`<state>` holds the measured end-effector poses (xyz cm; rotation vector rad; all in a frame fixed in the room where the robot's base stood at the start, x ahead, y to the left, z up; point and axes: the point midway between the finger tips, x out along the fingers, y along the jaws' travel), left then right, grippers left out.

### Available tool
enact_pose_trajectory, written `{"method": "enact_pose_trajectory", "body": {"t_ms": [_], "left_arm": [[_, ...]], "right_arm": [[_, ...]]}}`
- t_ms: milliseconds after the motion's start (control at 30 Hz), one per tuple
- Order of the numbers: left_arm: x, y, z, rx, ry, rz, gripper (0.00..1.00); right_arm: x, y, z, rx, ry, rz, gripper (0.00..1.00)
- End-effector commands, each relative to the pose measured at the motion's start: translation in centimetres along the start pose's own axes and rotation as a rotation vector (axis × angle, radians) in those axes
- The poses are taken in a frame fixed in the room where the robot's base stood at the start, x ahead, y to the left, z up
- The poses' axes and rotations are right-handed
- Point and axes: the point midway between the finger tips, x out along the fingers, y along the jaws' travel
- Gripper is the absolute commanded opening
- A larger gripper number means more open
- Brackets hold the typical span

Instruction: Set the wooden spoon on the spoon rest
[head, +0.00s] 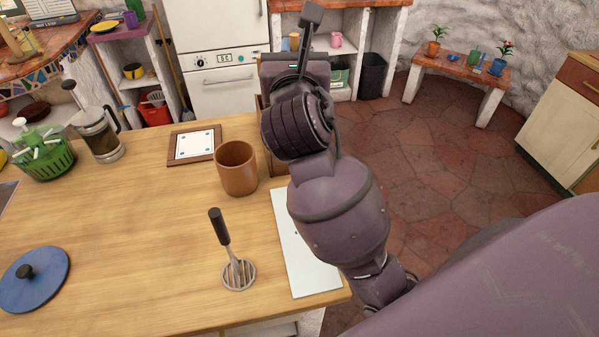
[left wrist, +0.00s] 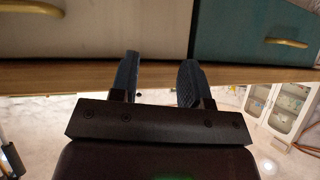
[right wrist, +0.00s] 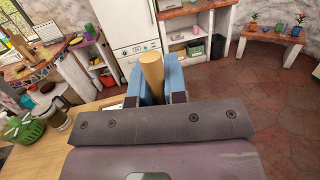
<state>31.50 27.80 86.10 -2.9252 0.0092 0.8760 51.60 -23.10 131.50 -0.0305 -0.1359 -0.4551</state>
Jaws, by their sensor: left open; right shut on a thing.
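My right gripper (head: 296,70) is raised above the far right part of the counter in the head view, seen from behind. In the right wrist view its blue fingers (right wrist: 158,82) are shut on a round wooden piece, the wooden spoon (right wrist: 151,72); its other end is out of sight. The hand hides the spoon in the head view. I cannot clearly make out a spoon rest; my right arm covers part of the counter's right side. My left gripper (left wrist: 159,82) is open and empty, facing drawer fronts below a wooden edge; it is outside the head view.
On the counter (head: 120,240) stand a brown crock (head: 237,170), a framed tile (head: 194,146), a masher (head: 232,255), a white board (head: 300,250), a blue lid (head: 35,278), a French press (head: 99,135) and a green basket (head: 45,158). The middle-left wood is clear.

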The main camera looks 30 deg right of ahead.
Motion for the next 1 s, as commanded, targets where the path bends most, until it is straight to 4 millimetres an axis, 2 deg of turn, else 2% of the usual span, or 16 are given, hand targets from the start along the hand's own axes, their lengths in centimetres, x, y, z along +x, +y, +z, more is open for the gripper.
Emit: {"method": "enact_pose_trajectory", "body": {"t_ms": [400, 600, 867, 1000], "left_arm": [[0.6, 0.0, 0.9, 0.002, 0.001, -0.001, 0.43], [1.1, 0.1, 0.6, 0.003, 0.021, 0.000, 0.43], [1.4, 0.1, 0.4, 0.003, 0.030, 0.001, 0.43], [1.8, 0.2, 0.9, 0.004, 0.029, 0.001, 0.43]], "right_arm": [[-1.3, 0.0, -9.1, -0.003, 0.005, 0.000, 0.00], [-1.8, 0.0, -13.0, -0.002, 0.005, 0.001, 0.00], [-2.1, 0.0, -14.9, -0.001, 0.002, 0.001, 0.00], [-2.4, 0.0, -16.7, -0.003, 0.004, 0.001, 0.00]]}}
